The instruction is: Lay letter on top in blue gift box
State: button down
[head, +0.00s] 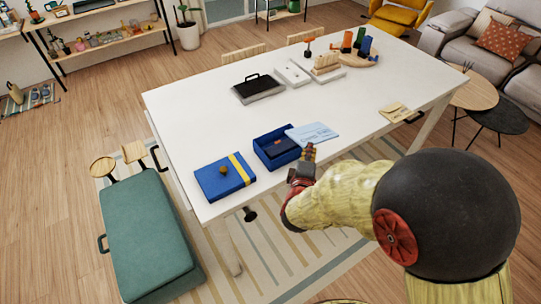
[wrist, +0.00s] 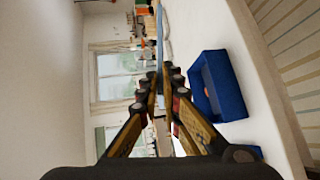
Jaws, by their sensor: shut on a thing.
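The letter (head: 314,132) is a light blue card with writing on it. My gripper (head: 309,150) is shut on its near edge and holds it at the right of the blue gift box. In the wrist view the letter (wrist: 160,35) shows nearly edge-on between the fingertips (wrist: 160,82). The blue gift box (head: 284,161) stands open on the white table, with a dark item (head: 280,146) inside. The box (wrist: 232,85) also shows right of the fingers in the wrist view, with a small orange spot inside. The letter's exact height is hard to tell.
A blue lid (head: 213,185) with a yellow ribbon and round knob lies left of the box. A black-handled case (head: 259,88), white trays and wooden blocks stand farther back on the table (head: 200,120). Tan envelopes (head: 396,112) lie at right. The table's middle is clear.

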jog(key=shift+w+a+f+b, duration=0.7)
jog(key=shift+w+a+f, duration=0.9)
jog(key=shift+f, duration=0.55)
jog(key=shift+w+a+f+b, duration=0.7)
jog(key=shift+w+a+f, duration=0.55)
jog(key=shift+a+f, duration=0.8)
jog(key=shift+w+a+f+b, duration=0.7)
jog(key=shift+w+a+f, duration=0.85)
jog(key=shift+f, duration=0.65)
jog(key=shift+s+a, duration=0.1)
jog(key=shift+f, duration=0.5)
jog(key=shift+f, duration=0.15)
jog(key=c, duration=2.3)
grip_release()
jog(key=shift+s, duration=0.1)
jog(key=shift+f, duration=0.1)
